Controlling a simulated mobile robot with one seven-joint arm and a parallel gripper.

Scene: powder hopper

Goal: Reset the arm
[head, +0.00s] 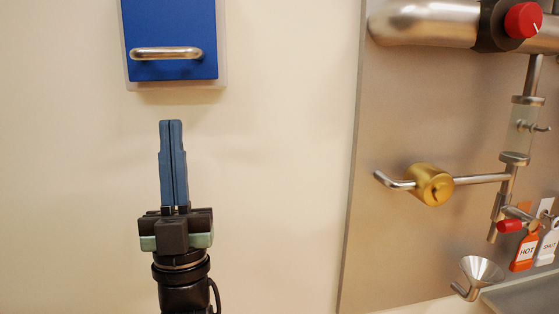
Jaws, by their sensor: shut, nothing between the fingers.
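My gripper (171,122) stands upright in the left half of the head view, its two blue-grey fingers pressed together with nothing between them. It points up and is in front of a plain cream wall. Its dark body and wrist show below the fingers, down to the bottom edge of the picture. The fingertips appear a little below a blue box door in the picture; how far they are from it in depth I cannot tell.
A blue door (170,25) with a metal bar handle (166,53) is above. At right, a metal panel (390,120) carries a pipe with a red knob (523,20), a brass valve (432,185), a red-tipped lever (509,226), an orange HOT tag (525,251) and a funnel (480,270).

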